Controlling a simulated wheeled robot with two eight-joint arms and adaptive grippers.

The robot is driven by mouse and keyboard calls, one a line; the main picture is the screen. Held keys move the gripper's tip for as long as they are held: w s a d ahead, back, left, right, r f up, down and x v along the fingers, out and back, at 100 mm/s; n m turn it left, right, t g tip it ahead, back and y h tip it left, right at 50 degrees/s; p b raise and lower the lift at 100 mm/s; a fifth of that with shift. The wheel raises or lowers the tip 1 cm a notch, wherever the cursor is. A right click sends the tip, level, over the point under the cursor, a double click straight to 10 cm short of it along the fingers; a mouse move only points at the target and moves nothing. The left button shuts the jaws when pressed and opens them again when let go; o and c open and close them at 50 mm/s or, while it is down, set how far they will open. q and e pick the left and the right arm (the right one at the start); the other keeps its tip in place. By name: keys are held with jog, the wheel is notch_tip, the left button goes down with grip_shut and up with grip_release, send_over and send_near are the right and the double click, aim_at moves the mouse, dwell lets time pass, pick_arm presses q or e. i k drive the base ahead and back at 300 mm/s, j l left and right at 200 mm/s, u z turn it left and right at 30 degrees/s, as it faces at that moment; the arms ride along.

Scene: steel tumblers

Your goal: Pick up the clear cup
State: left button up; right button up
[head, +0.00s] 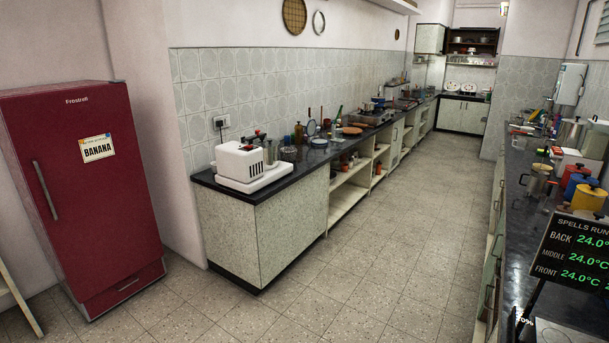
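I cannot make out a clear cup for certain in the head view. Small items crowd the left counter (285,176). A shiny metal-looking vessel (270,152) stands there just right of the white appliance (239,162). Neither of my grippers shows in this view.
A red fridge (84,200) stands at the left. The tiled floor (385,235) between the two counters is clear.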

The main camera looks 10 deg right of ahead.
aim_at(520, 143)
jog(key=i+l+z, duration=0.15)
jog(key=i+z, duration=0.15)
jog(key=i, duration=0.3)
jog(key=i+z, duration=0.3)
jog(key=i, duration=0.3)
jog(key=i+j+z, duration=0.15)
jog(key=i+z, duration=0.15)
jog(key=i, duration=0.3)
jog(key=i+j+z, duration=0.3)
jog(key=i, duration=0.25)
jog(key=i+j+z, duration=0.1)
jog(key=i+z, duration=0.25)
jog(key=i, duration=3.45)
jog(key=i+j, duration=0.1)
jog(key=i, duration=1.25)
jog(key=i+j+z, duration=0.1)
jog(key=i, duration=1.2)
jog(key=i+z, duration=0.45)
jog(key=i+j+z, duration=0.1)
jog(key=i+z, duration=0.2)
jog(key=z, duration=0.15)
